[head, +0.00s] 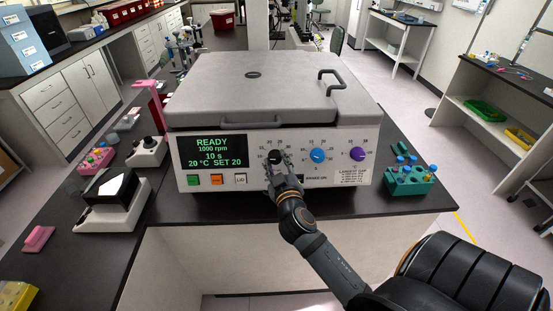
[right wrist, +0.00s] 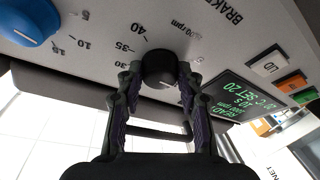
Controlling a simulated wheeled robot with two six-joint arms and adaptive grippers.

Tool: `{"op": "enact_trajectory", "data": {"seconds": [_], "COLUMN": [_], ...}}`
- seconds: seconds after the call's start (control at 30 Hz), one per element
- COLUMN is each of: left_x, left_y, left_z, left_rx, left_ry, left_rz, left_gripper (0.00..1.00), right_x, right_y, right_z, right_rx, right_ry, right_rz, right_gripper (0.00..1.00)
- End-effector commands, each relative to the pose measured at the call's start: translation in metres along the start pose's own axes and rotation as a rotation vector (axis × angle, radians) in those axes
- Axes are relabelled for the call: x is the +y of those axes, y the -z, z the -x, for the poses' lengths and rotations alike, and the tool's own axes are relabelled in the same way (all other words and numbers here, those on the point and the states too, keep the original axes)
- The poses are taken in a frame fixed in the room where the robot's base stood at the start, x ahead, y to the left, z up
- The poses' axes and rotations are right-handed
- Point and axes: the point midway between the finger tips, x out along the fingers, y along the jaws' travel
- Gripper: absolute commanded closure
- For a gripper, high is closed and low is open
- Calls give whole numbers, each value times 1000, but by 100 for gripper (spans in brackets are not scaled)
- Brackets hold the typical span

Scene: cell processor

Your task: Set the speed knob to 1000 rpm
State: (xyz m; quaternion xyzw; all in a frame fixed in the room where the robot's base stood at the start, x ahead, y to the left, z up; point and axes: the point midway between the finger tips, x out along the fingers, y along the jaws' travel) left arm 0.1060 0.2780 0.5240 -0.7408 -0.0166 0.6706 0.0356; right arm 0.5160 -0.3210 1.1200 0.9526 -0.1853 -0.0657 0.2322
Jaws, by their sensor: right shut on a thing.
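The cell processor (head: 265,95) is a grey-lidded box on the black bench, with its lid closed. Its screen (head: 212,151) reads READY, 1000 rpm, 10 s, 20 °C SET 20. The black speed knob (head: 274,157) is right of the screen and partly hidden by my right gripper (head: 282,168). In the right wrist view the knob (right wrist: 159,68) sits between the two fingers, and my right gripper (right wrist: 160,88) is shut on it. The knob's white pointer line is only partly visible. My left gripper is not in view.
A blue knob (head: 318,155) and a purple knob (head: 357,154) are to the right on the panel. Green, orange and white buttons (head: 217,179) sit below the screen. A teal tube rack (head: 410,181) stands right of the machine. A white and black device (head: 113,198) stands left.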

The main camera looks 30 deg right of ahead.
Motion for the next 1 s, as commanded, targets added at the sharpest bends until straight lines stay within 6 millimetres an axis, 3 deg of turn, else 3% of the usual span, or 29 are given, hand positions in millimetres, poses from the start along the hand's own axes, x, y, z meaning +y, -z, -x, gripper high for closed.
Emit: {"op": "enact_trajectory", "data": {"seconds": [0.67, 0.7, 0.87, 1.0], "left_x": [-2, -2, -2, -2], "left_y": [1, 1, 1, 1], "left_z": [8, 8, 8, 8], "left_rx": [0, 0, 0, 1], "left_ry": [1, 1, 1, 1], "left_rz": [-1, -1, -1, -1], "left_gripper": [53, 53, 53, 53], "right_x": [1, 1, 1, 1], "right_y": [1, 1, 1, 0], "right_z": [0, 0, 0, 0], "right_rx": [3, 3, 3, 2], "right_ry": [24, 24, 24, 24], "right_rz": [72, 72, 72, 71], "right_gripper": [95, 62, 40, 40]}}
